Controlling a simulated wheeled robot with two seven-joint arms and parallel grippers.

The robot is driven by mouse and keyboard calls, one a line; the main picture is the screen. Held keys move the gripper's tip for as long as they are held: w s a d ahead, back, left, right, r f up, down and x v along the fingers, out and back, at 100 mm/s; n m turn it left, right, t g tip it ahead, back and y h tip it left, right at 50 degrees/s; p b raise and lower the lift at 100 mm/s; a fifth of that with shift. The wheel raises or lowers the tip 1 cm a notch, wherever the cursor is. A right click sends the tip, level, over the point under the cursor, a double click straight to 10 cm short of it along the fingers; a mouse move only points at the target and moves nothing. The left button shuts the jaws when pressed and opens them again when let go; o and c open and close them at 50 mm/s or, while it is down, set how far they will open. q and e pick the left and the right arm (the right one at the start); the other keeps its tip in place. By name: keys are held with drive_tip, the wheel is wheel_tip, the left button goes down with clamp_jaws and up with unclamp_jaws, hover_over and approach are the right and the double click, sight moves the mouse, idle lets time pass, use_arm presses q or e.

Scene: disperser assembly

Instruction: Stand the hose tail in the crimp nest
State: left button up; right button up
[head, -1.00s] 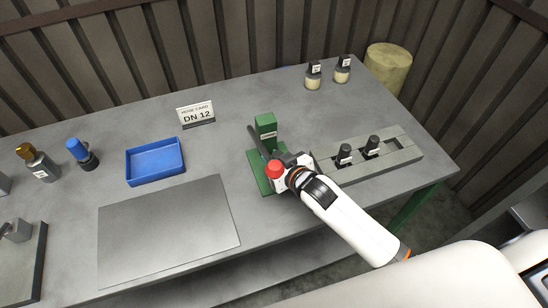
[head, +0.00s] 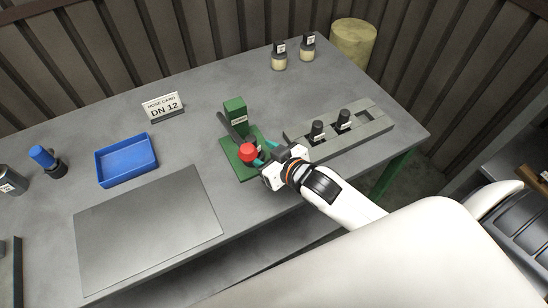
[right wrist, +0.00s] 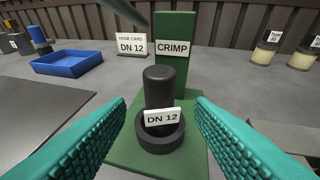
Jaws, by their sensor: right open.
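The black hose tail (right wrist: 160,88) with a DN 12 label stands upright in the dark ring of the crimp nest (right wrist: 160,138), on the green base of the crimp stand. The green post marked CRIMP (right wrist: 174,45) rises behind it. In the head view the crimp stand (head: 236,112) has a dark lever with a red knob (head: 249,153), and I cannot make out the hose tail there. My right gripper (head: 266,153) is open. Its teal fingers are spread to either side in front of the hose tail, apart from it. My left gripper is not in view.
A grey rack (head: 372,126) with two black labelled pieces stands right of the stand. A blue tray (head: 127,177), a flat metal plate (head: 150,232) and a DN 12 hose card (head: 163,106) lie to the left. Two small bottles (head: 279,57) stand at the back.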

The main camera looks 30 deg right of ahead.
drive_tip(key=v, duration=0.4)
drive_tip(key=shift+s+d+r, duration=0.1)
drive_tip(key=shift+s+r, duration=0.05)
drive_tip(key=shift+s, duration=0.2)
